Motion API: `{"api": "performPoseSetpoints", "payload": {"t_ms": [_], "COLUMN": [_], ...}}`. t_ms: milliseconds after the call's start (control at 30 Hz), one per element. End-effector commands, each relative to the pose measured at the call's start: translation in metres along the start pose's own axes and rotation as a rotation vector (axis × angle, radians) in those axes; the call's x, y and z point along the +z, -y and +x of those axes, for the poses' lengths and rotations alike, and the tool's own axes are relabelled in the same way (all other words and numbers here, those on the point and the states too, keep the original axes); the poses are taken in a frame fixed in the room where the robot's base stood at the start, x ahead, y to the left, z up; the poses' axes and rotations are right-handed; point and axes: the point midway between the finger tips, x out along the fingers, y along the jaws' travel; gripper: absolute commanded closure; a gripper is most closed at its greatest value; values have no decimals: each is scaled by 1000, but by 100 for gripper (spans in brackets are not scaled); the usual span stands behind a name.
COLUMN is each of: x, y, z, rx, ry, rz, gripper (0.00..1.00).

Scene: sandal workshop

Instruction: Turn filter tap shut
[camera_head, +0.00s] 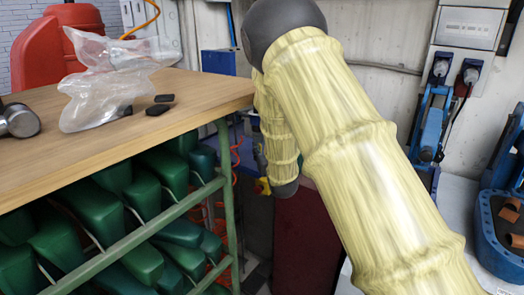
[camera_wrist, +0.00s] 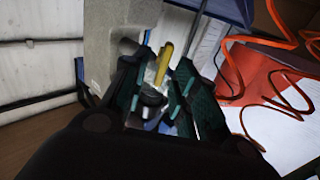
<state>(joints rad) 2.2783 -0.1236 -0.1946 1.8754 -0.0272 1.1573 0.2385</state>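In the wrist view a yellow lever (camera_wrist: 164,63), which looks like the filter tap's handle, stands between the two fingertips of my gripper (camera_wrist: 165,68). The dark fingers with green pads are apart, with a gap visible beside the lever, so the gripper is open. A dark and grey fitting (camera_wrist: 151,97) lies below the lever, partly hidden by the fingers. In the head view my arm, in a pale yellow sleeve, hides the gripper. A small yellow patch (camera_head: 262,187) shows beside the arm's lower part; I cannot tell if it is the tap.
A wooden workbench (camera_head: 190,100) with a clear plastic bag (camera_head: 105,85) stands at left, over green shoe lasts (camera_head: 140,190) on a green frame (camera_head: 228,190). An orange coiled hose (camera_wrist: 232,70) hangs close at right in the wrist view. A blue machine (camera_head: 500,235) stands at right.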

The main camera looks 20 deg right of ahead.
Motion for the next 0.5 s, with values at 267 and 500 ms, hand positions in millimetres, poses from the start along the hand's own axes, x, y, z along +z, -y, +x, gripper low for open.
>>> {"api": "performPoseSetpoints", "payload": {"t_ms": [267,500], "x": [0,0], "y": [0,-1], "z": [0,0], "rx": [0,1], "ry": [0,-1], "rz": [0,18], "gripper": [100,100]}}
